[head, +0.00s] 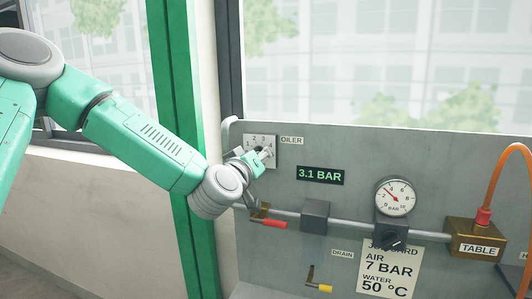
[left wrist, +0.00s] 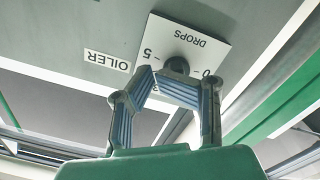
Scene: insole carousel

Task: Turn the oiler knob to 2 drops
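The oiler plate (head: 249,143) is a pale square with a dial scale, fixed at the upper left of the grey panel. Its "OILER" label is just right of it. In the left wrist view the plate (left wrist: 205,45) shows upside down, reading "DROPS", with 0 and 5 legible. The dark round oiler knob (left wrist: 177,66) sits on it, just beyond my finger ends. My right gripper is not in view.
A pipe with a red-handled valve (head: 275,223) runs below the plate. The pressure display (head: 320,175) reads 3.1 BAR. A round gauge (head: 395,197) with a dark knob below, a yellow-handled drain valve (head: 318,287) and a brass TABLE block (head: 475,233) are further right and below.

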